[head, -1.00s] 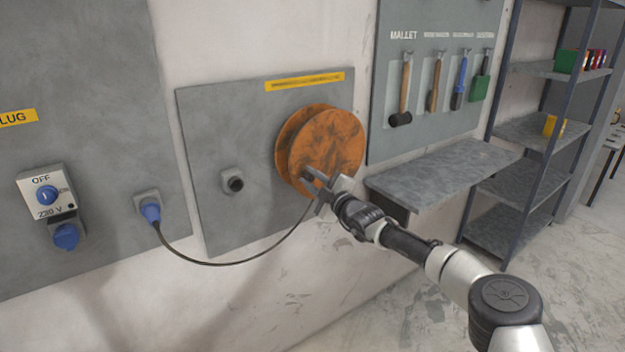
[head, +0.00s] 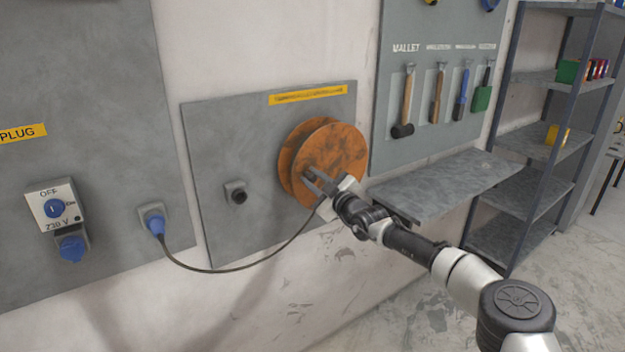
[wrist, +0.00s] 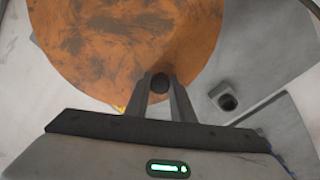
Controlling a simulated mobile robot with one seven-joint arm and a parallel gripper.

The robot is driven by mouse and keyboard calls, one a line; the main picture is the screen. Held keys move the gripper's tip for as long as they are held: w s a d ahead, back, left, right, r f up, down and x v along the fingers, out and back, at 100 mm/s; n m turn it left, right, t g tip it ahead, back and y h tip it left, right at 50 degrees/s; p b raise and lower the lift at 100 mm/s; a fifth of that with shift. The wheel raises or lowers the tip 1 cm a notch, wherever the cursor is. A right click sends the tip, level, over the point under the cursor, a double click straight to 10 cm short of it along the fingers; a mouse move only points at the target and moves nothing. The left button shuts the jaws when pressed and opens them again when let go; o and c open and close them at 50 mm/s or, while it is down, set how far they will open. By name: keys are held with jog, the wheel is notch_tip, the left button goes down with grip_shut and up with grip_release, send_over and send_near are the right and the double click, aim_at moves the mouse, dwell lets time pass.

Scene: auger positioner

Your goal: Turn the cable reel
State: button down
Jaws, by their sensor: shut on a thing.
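The cable reel (head: 335,150) is an orange, dark-stained double disc on a grey wall panel, under a yellow label. In the wrist view its face (wrist: 120,40) fills the upper middle. A small dark round handle (wrist: 160,83) stands out near the reel's lower edge there. My gripper (head: 312,178) is at the lower left of the reel's face in the head view. Its two fingers (wrist: 160,88) are shut on the handle, one on each side. The fingers hide part of the handle in the head view. A dark cable (head: 225,270) hangs from behind my gripper to a blue plug (head: 155,224).
A round socket (head: 238,194) sits on the panel left of the reel. A switch box marked OFF (head: 55,208) is further left. A grey shelf (head: 440,188) juts out right of my arm, below a tool board (head: 430,140). Shelving (head: 535,135) stands further right.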

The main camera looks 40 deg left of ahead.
jog(key=c, duration=1.5)
grip_release()
jog(key=shift+c, duration=0.2)
jog(key=shift+d, duration=0.1)
jog(key=p+v, duration=0.2)
jog(key=v, duration=1.5)
jog(key=shift+d, duration=0.15)
